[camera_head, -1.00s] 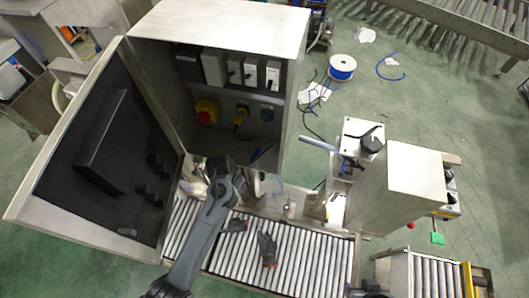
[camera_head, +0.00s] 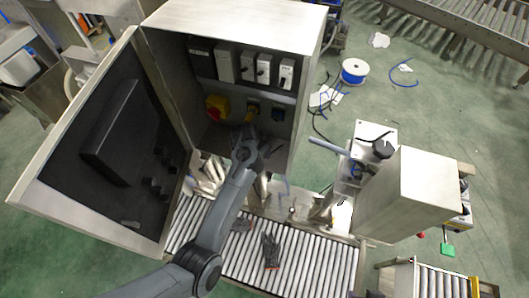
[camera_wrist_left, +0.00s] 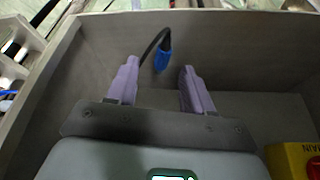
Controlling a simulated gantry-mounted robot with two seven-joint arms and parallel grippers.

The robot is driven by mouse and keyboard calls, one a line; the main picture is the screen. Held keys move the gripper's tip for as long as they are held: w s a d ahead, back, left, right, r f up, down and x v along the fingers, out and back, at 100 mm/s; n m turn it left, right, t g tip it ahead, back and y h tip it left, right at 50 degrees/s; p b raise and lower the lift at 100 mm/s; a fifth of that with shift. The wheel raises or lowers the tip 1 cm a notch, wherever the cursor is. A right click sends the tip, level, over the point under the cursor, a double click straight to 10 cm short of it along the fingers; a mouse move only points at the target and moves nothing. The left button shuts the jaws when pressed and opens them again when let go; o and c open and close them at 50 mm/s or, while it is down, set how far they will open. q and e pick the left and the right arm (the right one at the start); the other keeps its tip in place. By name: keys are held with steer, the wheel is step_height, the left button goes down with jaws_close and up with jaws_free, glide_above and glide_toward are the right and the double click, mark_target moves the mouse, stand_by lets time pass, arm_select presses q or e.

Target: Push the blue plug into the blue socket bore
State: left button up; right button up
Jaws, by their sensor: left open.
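The blue plug (camera_wrist_left: 162,60) hangs on a black cable in the left wrist view, against the grey cabinet wall. My left gripper (camera_wrist_left: 160,66) is open, with one purple finger on either side of the plug in the picture; I cannot tell whether the plug is between the fingertips or just beyond them. In the head view my left gripper (camera_head: 248,146) is at the cabinet opening, below the panel, and the plug is hidden there. The blue socket (camera_head: 278,115) is on the panel, right of the gripper; its bore is too small to make out. My right gripper is not visible.
The cabinet door (camera_head: 95,150) stands open at left. A yellow and red main switch (camera_head: 217,107) and a yellow connector (camera_head: 251,112) are left of the socket. A roller conveyor (camera_head: 300,260) with a dark glove (camera_head: 271,250) runs below. A machine (camera_head: 408,195) stands right.

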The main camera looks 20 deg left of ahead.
arm_select(q)
steer(key=shift+x, duration=2.3)
steer(key=shift+a, duration=0.25)
jaws_close()
